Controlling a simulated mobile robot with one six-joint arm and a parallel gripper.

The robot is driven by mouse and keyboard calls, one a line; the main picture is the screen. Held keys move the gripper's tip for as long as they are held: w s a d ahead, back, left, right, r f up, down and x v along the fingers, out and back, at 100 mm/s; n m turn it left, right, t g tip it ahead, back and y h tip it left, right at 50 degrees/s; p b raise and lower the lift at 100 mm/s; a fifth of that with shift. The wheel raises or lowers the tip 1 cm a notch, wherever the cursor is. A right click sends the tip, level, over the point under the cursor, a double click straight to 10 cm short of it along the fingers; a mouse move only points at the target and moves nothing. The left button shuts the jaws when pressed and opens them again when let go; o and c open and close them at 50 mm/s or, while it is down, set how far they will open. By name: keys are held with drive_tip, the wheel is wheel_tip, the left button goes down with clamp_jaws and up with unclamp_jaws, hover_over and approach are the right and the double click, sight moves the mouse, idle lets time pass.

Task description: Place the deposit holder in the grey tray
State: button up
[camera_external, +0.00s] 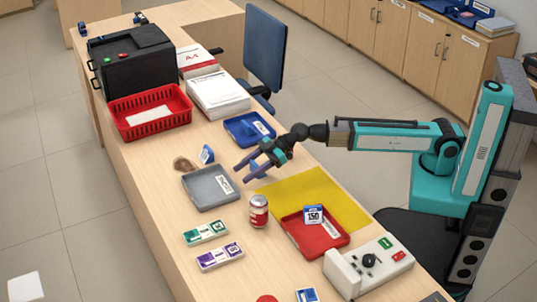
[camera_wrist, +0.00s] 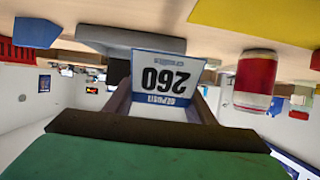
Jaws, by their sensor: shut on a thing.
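My gripper (camera_external: 246,172) is above the counter by the right edge of the grey tray (camera_external: 190,191). In the outside view the held holder is hard to make out among the fingers. The grey tray lies on the counter with a white label at its right side, and seems empty. It also shows beyond the holder in the wrist view (camera_wrist: 110,38).
A red and white can (camera_external: 259,211) stands right of the grey tray. A small blue holder (camera_external: 207,154) and a brown object (camera_external: 183,164) are behind it. A blue tray (camera_external: 240,130), a red tray (camera_external: 330,240) holding a 150 holder (camera_external: 313,215), and a yellow mat (camera_external: 290,190) surround the area.

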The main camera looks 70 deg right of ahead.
drive_tip(key=p, duration=0.1)
hover_over(205, 191)
drive_tip(key=shift+f, duration=0.75)
idle(0.5)
drive_tip(key=shift+f, duration=1.8)
drive_tip(key=shift+f, duration=0.15)
drive_tip(key=o, duration=1)
drive_tip(key=shift+o, duration=0.2)
drive_tip(key=shift+r+p, duration=0.25)
drive_tip(key=shift+p, duration=0.05)
drive_tip(key=shift+b+v, duration=0.5)
drive_tip(key=shift+v, duration=5.4)
